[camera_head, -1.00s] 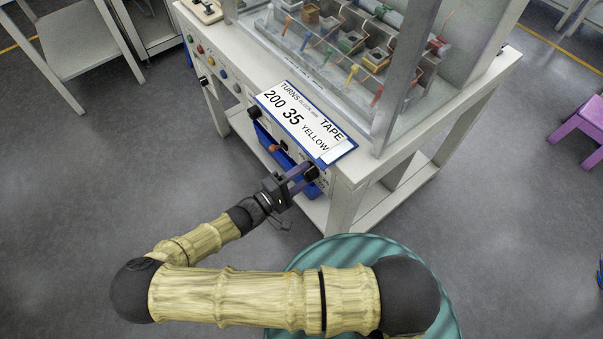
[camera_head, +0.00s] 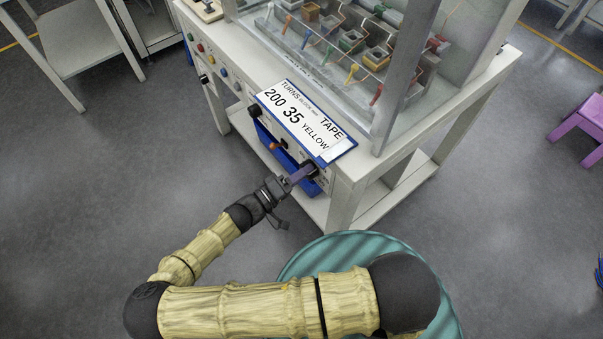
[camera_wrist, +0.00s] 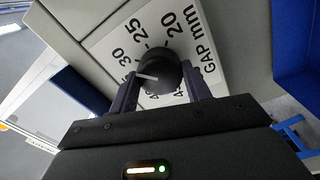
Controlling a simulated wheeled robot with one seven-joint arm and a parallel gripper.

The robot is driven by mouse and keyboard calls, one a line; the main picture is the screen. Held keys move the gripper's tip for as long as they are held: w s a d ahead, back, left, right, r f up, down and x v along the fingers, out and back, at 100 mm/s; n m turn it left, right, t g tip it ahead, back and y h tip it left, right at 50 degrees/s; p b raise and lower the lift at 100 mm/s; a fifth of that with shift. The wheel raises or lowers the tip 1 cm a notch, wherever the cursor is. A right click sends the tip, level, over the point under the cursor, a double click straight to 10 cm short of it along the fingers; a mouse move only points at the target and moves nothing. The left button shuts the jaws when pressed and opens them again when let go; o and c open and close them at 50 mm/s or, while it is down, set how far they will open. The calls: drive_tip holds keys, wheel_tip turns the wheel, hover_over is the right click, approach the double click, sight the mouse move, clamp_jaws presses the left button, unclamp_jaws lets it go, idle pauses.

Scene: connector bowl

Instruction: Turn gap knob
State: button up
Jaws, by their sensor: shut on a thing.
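The gap knob (camera_wrist: 160,68) is a round black knob with a white pointer line, on a white dial plate marked "GAP mm" (camera_wrist: 210,60). My gripper (camera_wrist: 160,86) is shut on the knob, with one finger on each side of it. The pointer aims left, below the 30 mark. The numbers there are partly hidden by the left finger. The 20, 25 and 30 marks can be read. In the head view my gripper (camera_head: 303,173) is at the front panel's right end, below the card (camera_head: 303,122) reading turns 200, block mm 35, tape yellow, and mostly hides the knob.
The white machine bench (camera_head: 345,200) carries a clear-walled enclosure with colored parts. Other knobs and buttons (camera_head: 222,74) line the panel to the left. A blue bin (camera_head: 283,155) sits under the panel. A purple stool (camera_head: 580,130) stands far right. Open floor lies to the left.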

drive_tip(key=shift+f, duration=0.1)
drive_tip(key=o, duration=1)
drive_tip(key=b+v, duration=0.1)
drive_tip(key=v, duration=1.6)
drive_tip(key=shift+s+a, duration=0.1)
drive_tip(key=shift+a, duration=0.05)
